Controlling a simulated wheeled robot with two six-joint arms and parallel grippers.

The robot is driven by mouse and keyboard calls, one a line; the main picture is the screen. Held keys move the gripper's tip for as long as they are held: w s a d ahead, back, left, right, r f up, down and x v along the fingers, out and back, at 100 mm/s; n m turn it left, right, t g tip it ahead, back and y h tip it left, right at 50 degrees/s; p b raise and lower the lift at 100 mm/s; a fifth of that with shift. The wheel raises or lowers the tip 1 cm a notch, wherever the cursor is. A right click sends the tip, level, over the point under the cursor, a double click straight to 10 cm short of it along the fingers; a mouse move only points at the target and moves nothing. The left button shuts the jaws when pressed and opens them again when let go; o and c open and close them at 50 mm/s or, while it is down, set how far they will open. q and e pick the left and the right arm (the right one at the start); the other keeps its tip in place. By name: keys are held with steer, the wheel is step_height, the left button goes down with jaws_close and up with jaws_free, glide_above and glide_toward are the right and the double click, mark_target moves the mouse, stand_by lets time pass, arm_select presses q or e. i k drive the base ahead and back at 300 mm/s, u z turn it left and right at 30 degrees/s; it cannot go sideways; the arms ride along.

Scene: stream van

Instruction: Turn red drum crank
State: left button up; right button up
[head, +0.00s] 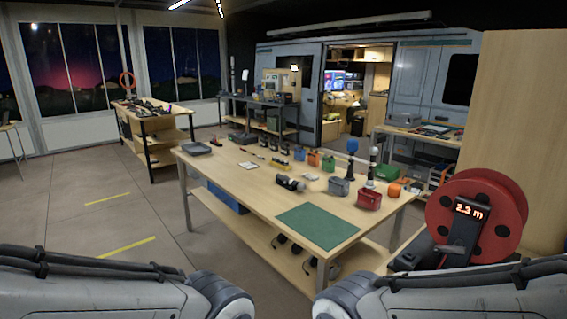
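The red drum (503,197) stands at the right of the head view, upright, with dark round holes in its face. A dark upright bracket (461,238) in front of it carries a lit display (469,211) that reads 2.3 m. A small grey crank-like part (447,250) sits low on the front of the bracket; its exact shape is hard to tell. My arms show along the bottom edge, the right one below the drum. Both grippers are out of view.
A wooden workbench (240,182) with a green mat (305,226), small bins and tools fills the middle. A wooden panel (520,120) rises behind the drum. A van (290,60) and more benches stand at the back. Open floor (60,210) lies to the left.

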mark_target(457, 247)
steer(key=z, duration=1)
steer(key=i, duration=0.5)
steer(key=u, duration=0.1)
